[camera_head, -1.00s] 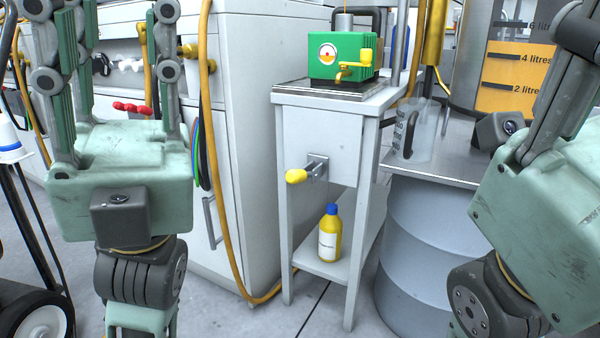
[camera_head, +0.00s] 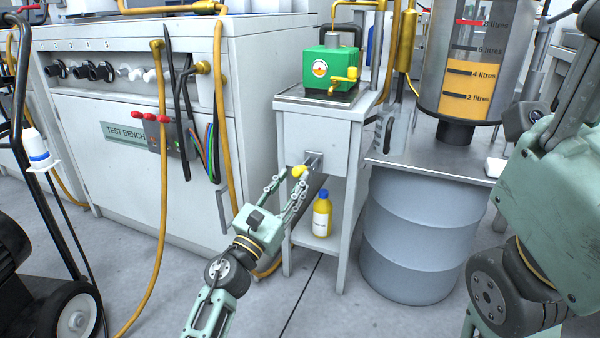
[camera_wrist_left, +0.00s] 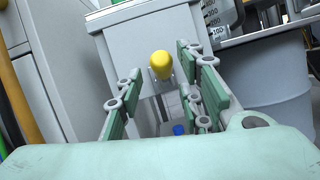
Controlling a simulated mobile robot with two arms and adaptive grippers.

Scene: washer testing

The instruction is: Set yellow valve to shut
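The yellow valve handle (camera_head: 300,172) sticks out from a grey bracket on the front of the white stand (camera_head: 322,135). It also shows as a yellow knob (camera_wrist_left: 161,65) in the left wrist view. My left gripper (camera_head: 297,184) is at the handle. Its fingers are spread on both sides of the knob in the left wrist view, and I cannot tell whether they touch it. My right gripper is at the right edge of the head view (camera_head: 575,75). Its fingertips are cut off, so its opening is hidden.
A green unit (camera_head: 322,70) with a yellow tap (camera_head: 345,80) sits on the stand. A yellow bottle (camera_head: 321,217) is on its lower shelf. A grey drum (camera_head: 415,240) stands to the right, the test bench (camera_head: 120,160) to the left. An orange hose hangs between bench and stand.

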